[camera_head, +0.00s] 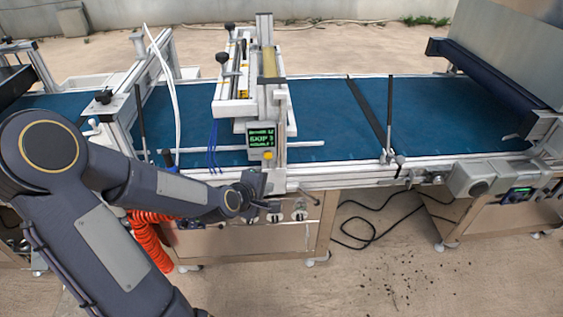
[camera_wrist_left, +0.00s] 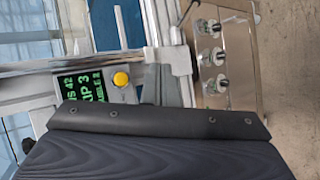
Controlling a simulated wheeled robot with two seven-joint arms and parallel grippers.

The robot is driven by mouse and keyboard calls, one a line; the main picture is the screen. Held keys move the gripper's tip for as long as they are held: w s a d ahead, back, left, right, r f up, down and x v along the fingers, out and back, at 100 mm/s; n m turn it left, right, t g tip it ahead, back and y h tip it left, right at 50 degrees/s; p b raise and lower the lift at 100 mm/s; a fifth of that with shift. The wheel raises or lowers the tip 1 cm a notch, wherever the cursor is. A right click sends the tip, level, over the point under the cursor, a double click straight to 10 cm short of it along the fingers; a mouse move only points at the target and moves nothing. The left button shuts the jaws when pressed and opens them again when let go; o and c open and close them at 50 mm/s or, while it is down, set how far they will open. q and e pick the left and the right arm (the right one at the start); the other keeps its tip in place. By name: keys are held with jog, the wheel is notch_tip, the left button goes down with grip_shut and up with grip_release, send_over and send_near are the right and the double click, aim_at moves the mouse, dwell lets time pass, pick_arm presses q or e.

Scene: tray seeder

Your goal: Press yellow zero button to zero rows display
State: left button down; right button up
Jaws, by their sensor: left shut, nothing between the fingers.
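The yellow button (camera_head: 268,155) sits just below the small display (camera_head: 261,138) on the seeder head. The display shows green text on black, with a lower line that looks like "SKIP 3". In the left wrist view the display (camera_wrist_left: 83,88) is turned sideways, its top line ending in "42", and the round yellow button (camera_wrist_left: 120,79) is fully visible. My left gripper (camera_head: 257,182) is shut and empty, below the button and apart from it in the head view. Its grey fingers (camera_wrist_left: 158,84) show beside the button in the wrist view. My right gripper is not in view.
The blue conveyor belt (camera_head: 330,110) runs behind the front rail. Several valve knobs (camera_head: 300,214) sit on the metal front panel just below my gripper. An orange coiled hose (camera_head: 150,240) hangs at the left. A black cable (camera_head: 370,232) lies on the floor.

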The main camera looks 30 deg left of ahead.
aim_at(268, 155)
pick_arm(q)
jog(key=shift+w+n, duration=0.25)
jog(key=shift+n, duration=0.05)
jog(key=shift+a, duration=0.1)
jog(key=w+a, duration=0.4)
jog(key=w, duration=0.3)
jog(key=shift+w+a, duration=0.25)
dwell(2.1)
jog(key=shift+w+a+b, duration=0.2)
jog(key=shift+w+b, duration=0.15)
jog(key=shift+b, duration=0.05)
